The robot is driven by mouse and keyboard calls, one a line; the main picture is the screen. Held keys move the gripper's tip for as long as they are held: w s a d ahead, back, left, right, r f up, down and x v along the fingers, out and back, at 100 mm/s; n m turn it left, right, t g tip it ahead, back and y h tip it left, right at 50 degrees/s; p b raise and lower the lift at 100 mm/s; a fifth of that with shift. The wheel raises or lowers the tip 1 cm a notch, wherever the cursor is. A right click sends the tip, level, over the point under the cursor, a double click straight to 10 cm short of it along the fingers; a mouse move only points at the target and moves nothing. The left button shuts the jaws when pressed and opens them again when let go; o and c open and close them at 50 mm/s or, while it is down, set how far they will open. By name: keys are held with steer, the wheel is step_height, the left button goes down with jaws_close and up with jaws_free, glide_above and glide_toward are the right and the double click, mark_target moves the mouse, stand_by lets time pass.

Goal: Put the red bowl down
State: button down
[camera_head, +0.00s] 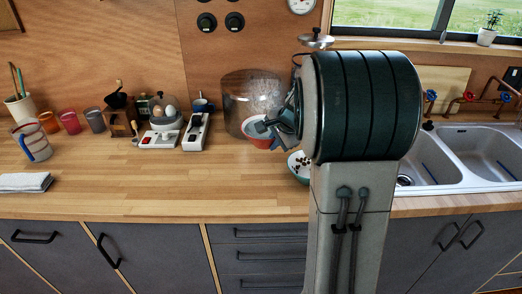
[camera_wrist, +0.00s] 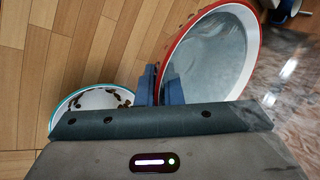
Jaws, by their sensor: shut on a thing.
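The red bowl (camera_wrist: 171,45) has a red rim and outside and a pale grey inside. In the wrist view it is tilted, with its rim at my gripper (camera_wrist: 160,84), whose blue-grey fingers are shut on the rim. In the head view the red bowl (camera_head: 262,142) shows partly behind my gripper (camera_head: 262,128), close to the clear cylinder. Whether its base touches the counter (camera_head: 130,194) cannot be told. My arm hides much of the area to the right.
A white bowl with a teal rim and dark bits inside (camera_wrist: 84,93) sits close by, also in the head view (camera_head: 293,167). The clear cylinder (camera_head: 237,100) stands behind. The double sink (camera_head: 484,150) is at right. The counter is free at centre-left.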

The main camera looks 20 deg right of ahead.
steer(key=s+a+f, duration=0.1)
steer(key=a+f, duration=0.1)
steer(key=a, duration=0.1)
steer(key=s+a+f, duration=0.1)
steer(key=a+f, duration=0.1)
steer(key=a, duration=0.1)
steer(key=s+a+f, duration=0.1)
steer(key=a, duration=0.2)
steer(key=shift+a+f+p, duration=0.35)
steer(key=shift+f, duration=0.05)
steer(key=shift+f+b, duration=0.8)
steer(key=shift+f, duration=1.25)
steer(key=shift+f, duration=0.15)
steer(key=c, duration=1.9)
jaws_free()
steer(key=p+v, duration=0.3)
steer(key=v, duration=0.9)
steer(key=s+a+r+n+g, duration=0.1)
steer(key=s+n, duration=0.4)
steer(key=s, duration=0.1)
steer(key=s+a+r+n+g+h, duration=0.1)
steer(key=s+n, duration=0.4)
steer(key=s, duration=0.1)
steer(key=s+a+r+n, duration=0.1)
steer(key=s+n, duration=0.3)
steer(key=s, duration=0.2)
steer(key=shift+s+a+r+n+g+h, duration=0.15)
steer(key=shift+s+r+n+g+h, duration=0.15)
steer(key=shift+s+n+g, duration=0.1)
